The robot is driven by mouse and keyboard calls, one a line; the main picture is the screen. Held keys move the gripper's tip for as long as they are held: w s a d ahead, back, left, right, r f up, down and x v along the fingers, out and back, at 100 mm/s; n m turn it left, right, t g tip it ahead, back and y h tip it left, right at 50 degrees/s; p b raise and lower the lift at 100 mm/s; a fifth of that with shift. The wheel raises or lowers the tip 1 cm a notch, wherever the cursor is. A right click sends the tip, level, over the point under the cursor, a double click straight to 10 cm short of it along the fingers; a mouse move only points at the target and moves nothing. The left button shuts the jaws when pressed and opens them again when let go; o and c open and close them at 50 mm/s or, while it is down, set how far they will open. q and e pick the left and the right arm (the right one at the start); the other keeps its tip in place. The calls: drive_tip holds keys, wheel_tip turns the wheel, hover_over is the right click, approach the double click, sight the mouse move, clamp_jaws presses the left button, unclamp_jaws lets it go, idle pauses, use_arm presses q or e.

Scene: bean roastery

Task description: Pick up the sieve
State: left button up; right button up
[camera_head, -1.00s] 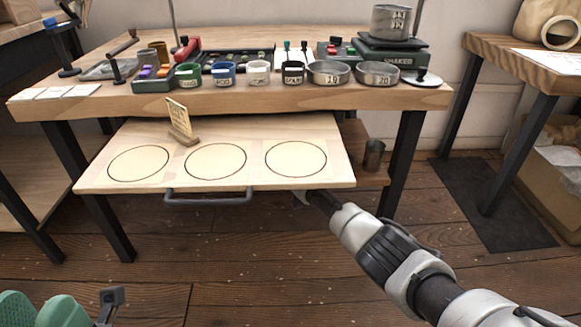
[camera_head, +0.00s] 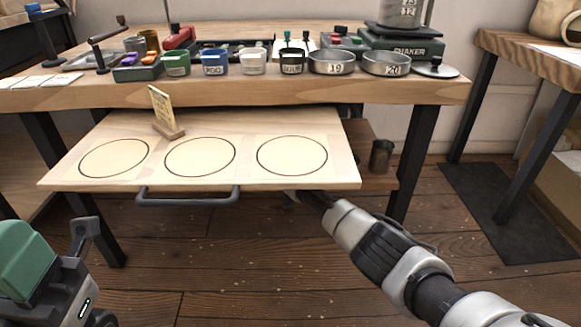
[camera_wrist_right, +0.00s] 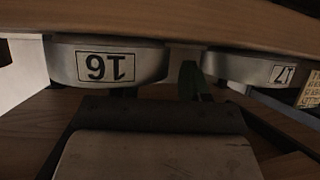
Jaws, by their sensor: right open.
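In the right wrist view, a round metal sieve (camera_wrist_right: 108,62) carries a label that reads 16 upside down. A second one (camera_wrist_right: 262,70), marked 17, sits to its right. Both are against a wooden board above them in the picture. My right gripper (camera_wrist_right: 158,88) is open, its dark fingers close to the 16 sieve's lower edge; contact is unclear. In the head view my right arm reaches under the pulled-out drawer board, which hides the fingers. Metal pans marked 19 (camera_head: 331,64) and 20 (camera_head: 386,65) stand on the tabletop. My left gripper (camera_head: 45,265) is partly visible at lower left.
The drawer board (camera_head: 240,172) with three ringed circles and a dark handle (camera_head: 188,198) juts out below the table (camera_head: 240,93). A small card stand (camera_head: 165,115) is on it. A metal cup (camera_head: 381,157) sits on the lower shelf. Floor in front is clear.

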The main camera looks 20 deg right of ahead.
clamp_jaws()
idle(0.3)
